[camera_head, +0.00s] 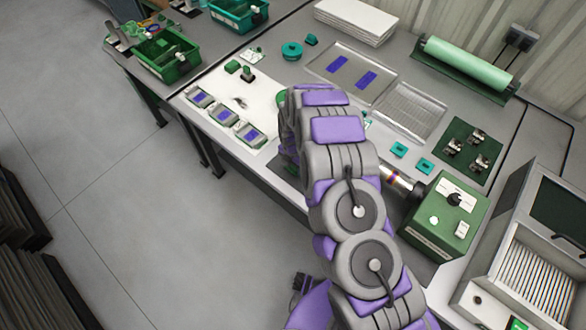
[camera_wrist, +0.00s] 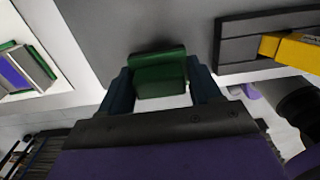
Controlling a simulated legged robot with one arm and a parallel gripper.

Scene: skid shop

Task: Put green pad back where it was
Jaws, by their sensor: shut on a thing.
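The green pad (camera_wrist: 160,74) is a small dark green block between the two dark blue fingers of my gripper (camera_wrist: 161,84) in the wrist view. My gripper is shut on it. Whether the pad touches anything beyond the fingers is hard to tell. In the head view my arm covers the gripper and the held pad.
A clear tray (camera_head: 350,68) with two blue pieces lies behind my arm. A green box (camera_head: 444,215) stands at right. In the wrist view, a dark tray (camera_wrist: 240,50) holds a yellow thing (camera_wrist: 290,47).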

